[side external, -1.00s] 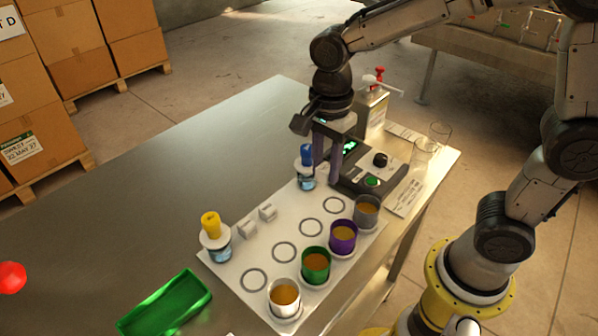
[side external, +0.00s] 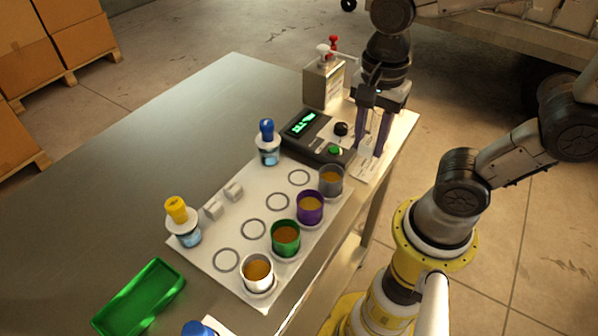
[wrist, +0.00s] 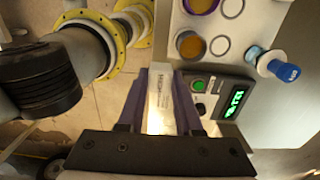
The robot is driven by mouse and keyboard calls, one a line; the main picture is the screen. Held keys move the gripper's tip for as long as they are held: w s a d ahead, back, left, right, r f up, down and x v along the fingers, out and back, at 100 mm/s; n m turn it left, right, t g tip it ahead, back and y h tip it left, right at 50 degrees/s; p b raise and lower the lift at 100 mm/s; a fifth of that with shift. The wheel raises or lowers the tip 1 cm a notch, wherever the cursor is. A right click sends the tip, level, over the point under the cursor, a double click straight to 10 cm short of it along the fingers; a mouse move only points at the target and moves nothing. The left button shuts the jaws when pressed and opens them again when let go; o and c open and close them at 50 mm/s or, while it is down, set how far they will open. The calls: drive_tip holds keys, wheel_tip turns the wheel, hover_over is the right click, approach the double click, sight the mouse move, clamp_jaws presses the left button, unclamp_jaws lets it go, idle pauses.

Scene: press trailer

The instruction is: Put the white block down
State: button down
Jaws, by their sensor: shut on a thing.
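Two small white blocks (side external: 213,210) (side external: 233,190) sit side by side on the white mat (side external: 200,253), left of its row of rings. My gripper (side external: 370,155) is away from them, pointing down near the table's right edge, beside the black device. It also shows in the wrist view (wrist: 162,73). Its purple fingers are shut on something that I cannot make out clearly. A pale printed surface (wrist: 160,92) shows between the fingers in the wrist view. I cannot tell whether it is held or is the card (side external: 364,172) behind.
The black device (side external: 305,140) has a green display. White, green, purple and grey cups (side external: 285,236) stand on the mat. Blue-topped (side external: 267,145) and yellow-topped (side external: 183,222) bottles, a metal dispenser (side external: 320,85) and a green tray (side external: 140,297) stand around. The table's left part (side external: 190,115) is clear.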

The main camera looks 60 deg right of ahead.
approach(299, 178)
drive_tip(key=s+r, duration=0.2)
drive_tip(key=s, duration=0.3)
drive_tip(key=w+f, duration=0.3)
drive_tip(key=shift+w+d+f, duration=0.15)
drive_tip(key=shift+w+f, duration=0.1)
drive_tip(key=shift+f, duration=0.05)
drive_tip(key=shift+w+f, duration=0.65)
drive_tip(key=shift+f, duration=0.1)
drive_tip(key=shift+w+f, duration=0.15)
drive_tip(key=shift+f, duration=1.5)
drive_tip(key=shift+f, duration=0.15)
drive_tip(key=c, duration=0.6)
unclamp_jaws()
